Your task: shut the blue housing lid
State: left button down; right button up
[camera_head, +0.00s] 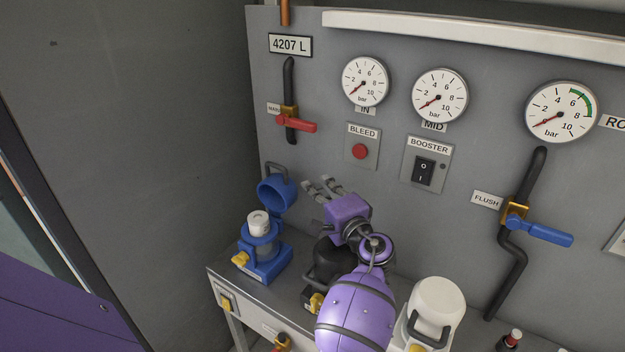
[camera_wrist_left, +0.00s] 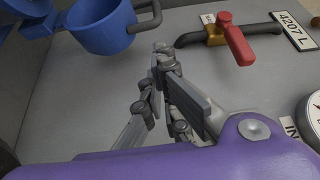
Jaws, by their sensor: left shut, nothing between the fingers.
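The blue housing (camera_head: 268,262) stands at the left end of the bench, with a white cartridge (camera_head: 259,222) showing in its top. Its blue lid (camera_head: 277,194) is swung up and open, with a dark handle (camera_head: 277,169) at the top. In the left wrist view the lid (camera_wrist_left: 100,30) is at the upper left, its handle (camera_wrist_left: 148,16) beside it. My left gripper (camera_head: 316,184) is shut and empty, to the right of the lid and apart from it. Its fingers (camera_wrist_left: 163,62) show just below the handle in the left wrist view. My right gripper is not in view.
A black housing (camera_head: 332,262), partly hidden by my left arm, and a white housing (camera_head: 437,300) stand farther right on the bench (camera_head: 228,272). The panel behind carries a red-handled valve (camera_head: 297,123), gauges (camera_head: 366,82) and a booster switch (camera_head: 424,170).

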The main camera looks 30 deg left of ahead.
pick_arm(q)
jog(key=p+x, duration=0.1)
jog(key=x, duration=0.7)
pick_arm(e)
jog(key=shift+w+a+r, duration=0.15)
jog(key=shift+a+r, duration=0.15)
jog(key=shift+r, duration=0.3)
pick_arm(q)
jog(key=shift+a, duration=0.15)
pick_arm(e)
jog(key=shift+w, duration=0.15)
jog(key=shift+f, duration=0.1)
